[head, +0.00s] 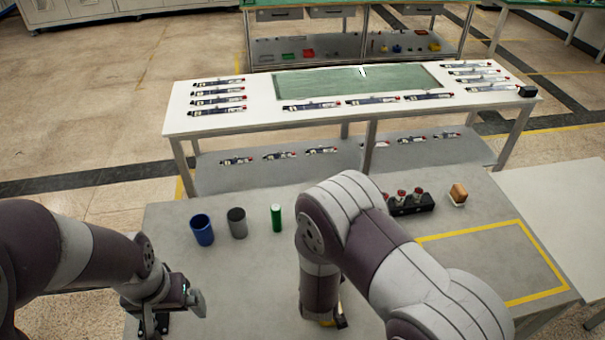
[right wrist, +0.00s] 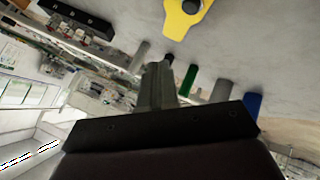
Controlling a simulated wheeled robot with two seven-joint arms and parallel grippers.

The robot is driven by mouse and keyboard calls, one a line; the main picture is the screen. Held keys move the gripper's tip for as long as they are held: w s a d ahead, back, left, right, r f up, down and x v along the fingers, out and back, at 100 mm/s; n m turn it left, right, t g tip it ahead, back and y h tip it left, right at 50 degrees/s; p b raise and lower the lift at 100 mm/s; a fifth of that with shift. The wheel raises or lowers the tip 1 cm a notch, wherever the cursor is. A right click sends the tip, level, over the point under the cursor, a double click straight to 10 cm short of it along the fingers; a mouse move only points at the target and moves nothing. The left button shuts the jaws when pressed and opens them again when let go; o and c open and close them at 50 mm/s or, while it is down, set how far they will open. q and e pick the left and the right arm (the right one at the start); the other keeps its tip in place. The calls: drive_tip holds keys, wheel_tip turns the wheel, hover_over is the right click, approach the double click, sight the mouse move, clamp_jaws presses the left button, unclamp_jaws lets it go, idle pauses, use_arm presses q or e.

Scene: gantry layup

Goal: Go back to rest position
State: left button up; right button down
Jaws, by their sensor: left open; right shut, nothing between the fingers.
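My left gripper (head: 196,301) is open and empty at the left front of the grey table (head: 240,275). My right arm bends down over the middle of the table, and its forearm hides most of the right gripper in the head view. In the right wrist view the right gripper (right wrist: 157,84) is shut with nothing between its fingers. A yellow part with a dark round knob (right wrist: 184,18) lies on the table near it. Only a bit of that yellow part shows in the head view, below my right arm.
A blue cup (head: 202,230), a grey cup (head: 237,223) and a green cylinder (head: 276,217) stand along the back left. A black holder (head: 411,205) and an orange-brown block (head: 458,194) are at the back right. A yellow-taped area (head: 548,293) is empty. A white bench (head: 250,127) stands beyond.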

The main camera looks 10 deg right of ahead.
drive_tip(key=s+a+m+g+y, duration=0.3)
drive_tip(key=s+g, duration=0.3)
drive_tip(key=s, duration=0.3)
drive_tip(key=s+d+r+m+g, duration=0.1)
drive_tip(key=s+d+r, duration=0.1)
drive_tip(key=d+r, duration=0.2)
drive_tip(key=s+d+r+g, duration=0.1)
drive_tip(key=s+d+r, duration=0.2)
drive_tip(key=r, duration=0.7)
drive_tip(key=shift+d+m, duration=0.4)
drive_tip(key=shift+d, duration=0.15)
drive_tip(key=shift+a+r, duration=0.1)
